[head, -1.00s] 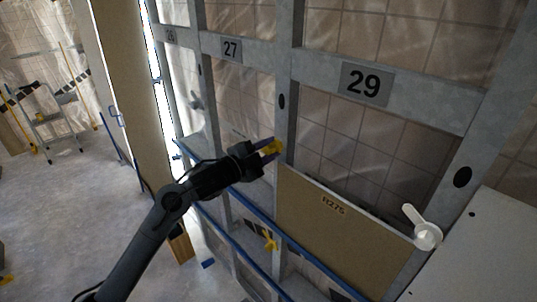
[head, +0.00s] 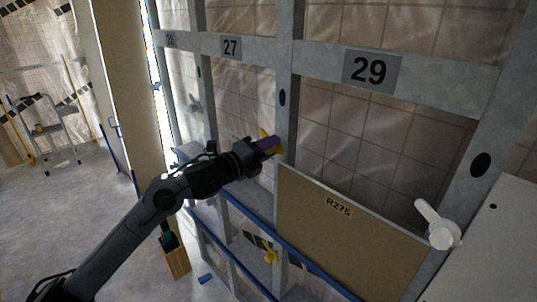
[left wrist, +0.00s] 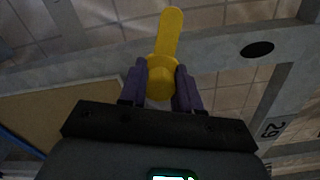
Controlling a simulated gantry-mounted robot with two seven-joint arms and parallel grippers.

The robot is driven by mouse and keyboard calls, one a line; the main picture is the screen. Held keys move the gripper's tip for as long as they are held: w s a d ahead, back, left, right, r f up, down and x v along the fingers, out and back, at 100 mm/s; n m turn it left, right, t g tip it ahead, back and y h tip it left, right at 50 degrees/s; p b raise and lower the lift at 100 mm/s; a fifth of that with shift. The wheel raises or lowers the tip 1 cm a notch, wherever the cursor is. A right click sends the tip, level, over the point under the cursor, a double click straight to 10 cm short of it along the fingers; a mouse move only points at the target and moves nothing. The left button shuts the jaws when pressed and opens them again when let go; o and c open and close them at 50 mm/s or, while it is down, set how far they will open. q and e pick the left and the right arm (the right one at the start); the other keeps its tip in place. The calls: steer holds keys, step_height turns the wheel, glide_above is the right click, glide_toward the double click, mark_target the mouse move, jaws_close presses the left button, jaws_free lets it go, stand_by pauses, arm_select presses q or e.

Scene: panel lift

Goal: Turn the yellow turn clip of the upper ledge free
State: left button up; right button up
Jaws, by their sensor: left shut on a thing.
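The yellow turn clip (head: 264,132) of the upper ledge sits on the grey upright, just above the upper left corner of the panel R276 (head: 350,225). In the left wrist view the clip (left wrist: 168,35) shows a round hub and a long lever pointing up in the picture, away from my gripper. My left gripper (head: 271,147) is shut on the hub, with a purple finger on each side; these fingers also show in the left wrist view (left wrist: 160,86). In the head view the near finger hides part of the clip. My right gripper is not in view.
A white turn clip (head: 438,226) is at the panel's right. Grey frame bars with signs 27 (head: 231,47) and 29 (head: 371,72) run above.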

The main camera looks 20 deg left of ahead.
arm_select(q)
steer(key=shift+w+a+f+m+b, duration=0.15)
steer(key=shift+a+f+m+b, duration=0.2)
steer(key=shift+m, duration=0.25)
steer(key=shift+r, duration=0.1)
steer(key=shift+d+m, duration=0.1)
steer(key=shift+m, duration=0.3)
steer(key=shift+r, duration=0.1)
steer(key=o, duration=0.8)
steer(key=shift+o, duration=1.3)
steer(key=shift+r, duration=0.1)
steer(key=shift+d, duration=0.1)
steer(key=b+v, duration=0.2)
steer(key=v, duration=0.9)
